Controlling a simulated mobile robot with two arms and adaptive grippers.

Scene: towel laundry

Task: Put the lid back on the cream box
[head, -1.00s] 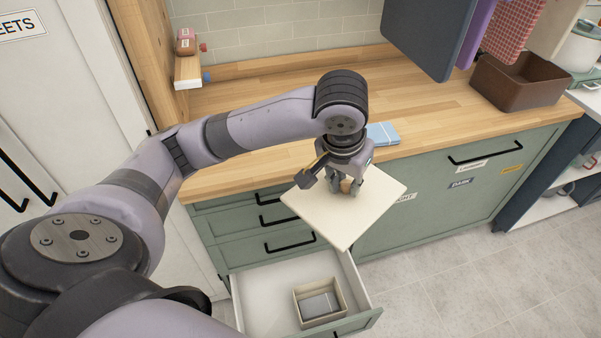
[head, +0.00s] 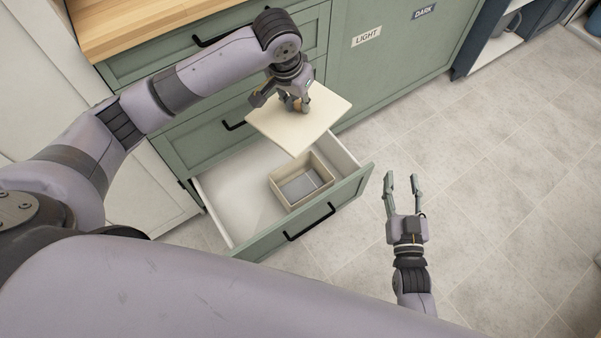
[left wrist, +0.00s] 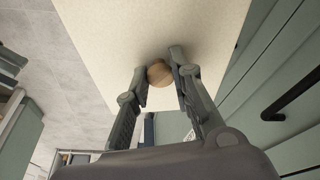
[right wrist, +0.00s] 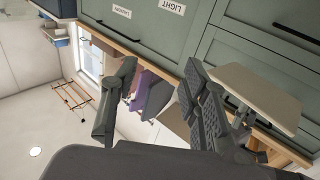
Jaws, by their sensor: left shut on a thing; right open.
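The cream box (head: 322,187) sits uncovered inside the open drawer, and a grey thing (head: 303,185) lies on its bottom. The square cream lid (head: 300,128) is held flat above the drawer, over the back of the box and apart from it. My left gripper (head: 297,105) is shut on the lid's round wooden knob (left wrist: 159,73), seen close in the left wrist view. The lid also shows in the right wrist view (right wrist: 258,95). My right gripper (head: 402,182) is open and empty, right of the drawer front. The lid hides a little of the drawer's back.
The open drawer (head: 240,217) juts out from the green cabinet (head: 385,75), with its black-handled front (head: 300,228) facing the floor space. Wooden counter (head: 135,22) lies above. The tiled floor (head: 490,200) at the right is clear.

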